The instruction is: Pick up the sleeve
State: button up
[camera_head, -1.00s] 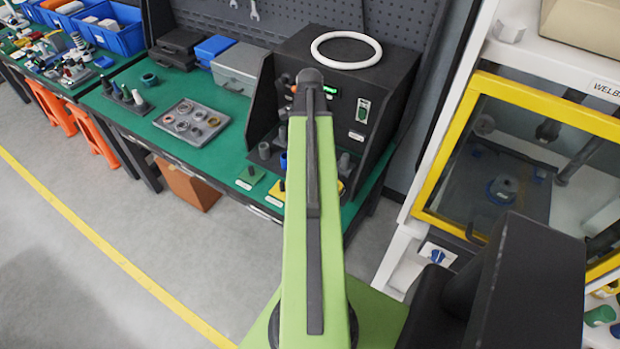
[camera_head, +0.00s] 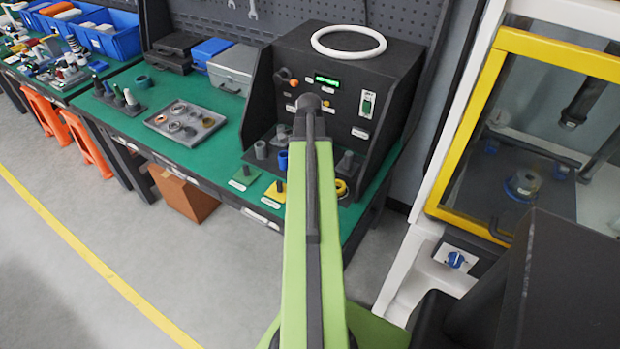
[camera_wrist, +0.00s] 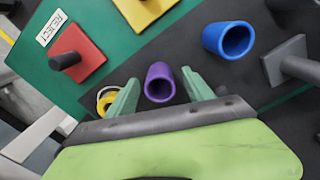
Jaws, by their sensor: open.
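A purple sleeve (camera_wrist: 159,82) stands on the dark surface in the wrist view, its open top towards the camera. My gripper (camera_wrist: 160,90) is open, with one green finger on each side of the purple sleeve. I cannot tell whether either finger touches it. A blue sleeve (camera_wrist: 228,40) stands apart, beyond the right finger; it also shows in the head view (camera_head: 282,160), left of my arm. A grey sleeve (camera_head: 261,150) stands near it. My arm hides the purple sleeve and my gripper in the head view.
A red plate with a post (camera_wrist: 78,55) lies near a REJECT label. A yellow plate (camera_head: 275,193) and a green plate (camera_head: 246,176) sit at the bench front. A grey post (camera_wrist: 296,62) is at right. The black tester (camera_head: 345,85) rises behind; a yellow-framed cabinet (camera_head: 480,115) stands right.

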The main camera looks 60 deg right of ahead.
jog(key=shift+r, duration=0.1)
jog(key=shift+c, duration=0.2)
grip_shut()
jog(key=shift+r, duration=0.15)
jog(key=s+d+r+p, duration=0.3)
jog(key=s+r+p, duration=0.7)
jog(key=s+p, duration=0.1)
jog(key=shift+d+r, duration=0.35)
